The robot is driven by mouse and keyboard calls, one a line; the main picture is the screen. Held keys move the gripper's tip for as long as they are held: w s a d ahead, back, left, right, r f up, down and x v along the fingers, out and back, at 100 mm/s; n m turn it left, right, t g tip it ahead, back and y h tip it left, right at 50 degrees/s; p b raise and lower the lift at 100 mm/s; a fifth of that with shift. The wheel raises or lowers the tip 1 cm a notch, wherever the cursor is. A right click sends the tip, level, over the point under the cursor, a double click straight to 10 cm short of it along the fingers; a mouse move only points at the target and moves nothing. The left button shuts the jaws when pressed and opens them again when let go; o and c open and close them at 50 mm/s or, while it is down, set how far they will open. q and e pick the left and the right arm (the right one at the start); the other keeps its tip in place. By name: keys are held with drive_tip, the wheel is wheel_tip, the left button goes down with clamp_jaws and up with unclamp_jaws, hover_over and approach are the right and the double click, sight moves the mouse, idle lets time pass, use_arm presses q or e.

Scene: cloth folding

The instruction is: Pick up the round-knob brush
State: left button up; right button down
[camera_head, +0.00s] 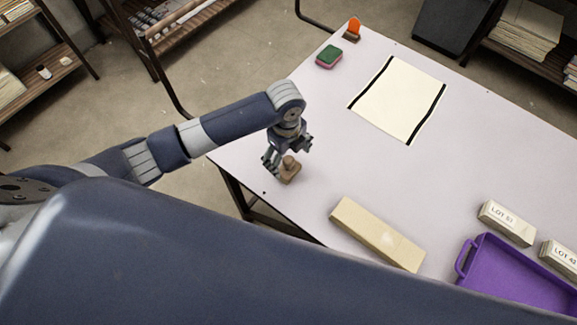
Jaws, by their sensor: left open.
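The round-knob brush (289,171) is a small brown block with a rounded knob on top. It stands on the pale table near its left edge. My left gripper (284,158) is open and pointed down over the brush, with its fingers around or just beside the knob. I cannot tell whether the fingers touch it. Part of the brush is hidden behind a finger. My right gripper is not in view.
A long beige block (377,234) lies nearer the front. A purple tray (465,258) and blocks labelled LOT (507,222) are at the right. A cream sheet with black edges (398,98), a green-and-pink sponge (328,57) and an orange-topped item (353,30) lie farther back. The table's middle is clear.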

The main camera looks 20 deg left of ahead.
sight(288, 167)
use_arm(q)
drive_tip(key=f, duration=0.2)
drive_tip(key=f+p, duration=0.1)
drive_tip(key=f, duration=0.2)
drive_tip(key=shift+s+d+f, duration=0.1)
drive_tip(key=shift+s+f, duration=0.1)
drive_tip(key=shift+f, duration=0.3)
drive_tip(key=shift+c, duration=0.4)
drive_tip(key=c, duration=1.1)
